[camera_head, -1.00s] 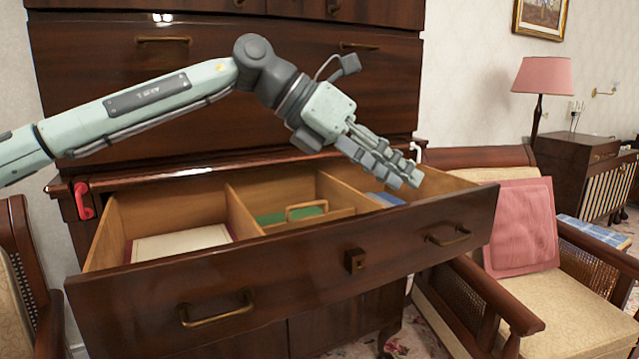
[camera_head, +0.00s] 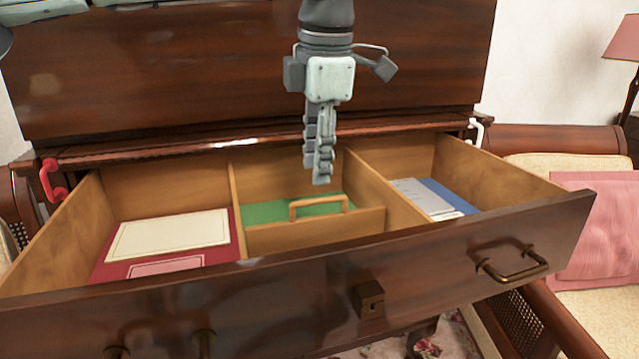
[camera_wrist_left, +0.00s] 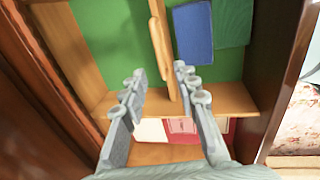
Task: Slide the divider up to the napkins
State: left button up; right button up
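The divider (camera_head: 318,232) is a low wooden board with a raised handle (camera_head: 320,204), standing across the drawer's green-lined middle compartment. In the left wrist view the divider (camera_wrist_left: 165,55) runs up the picture. Folded blue (camera_wrist_left: 193,34) and green (camera_wrist_left: 232,22) cloths, which look like the napkins, lie on its drawer-front side, with a green gap between. In the head view they are hidden. My left gripper (camera_head: 319,180) points down above the middle compartment, behind the handle in the picture, empty. In the wrist view its fingers (camera_wrist_left: 160,72) are apart. My right gripper is out of view.
The open drawer's front (camera_head: 300,300) closes the near side. A left partition (camera_head: 237,210) and right partition (camera_head: 385,195) bound the middle compartment. The left compartment holds a cream-and-red item (camera_head: 170,235); the right one holds blue and white papers (camera_head: 435,197). Green floor behind the divider is clear.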

aim_at(315, 200)
pick_arm(q)
jog(key=shift+w+a+f, duration=0.1)
jog(key=shift+w+f, duration=0.05)
jog(key=shift+f, duration=0.75)
jog(key=shift+w+d+f, duration=0.1)
jog(key=shift+w+f, duration=0.1)
jog(key=shift+f, duration=0.7)
jog(key=shift+w+a+f, duration=0.1)
jog(key=shift+w+f, duration=0.05)
jog(key=shift+f, duration=0.75)
grip_shut()
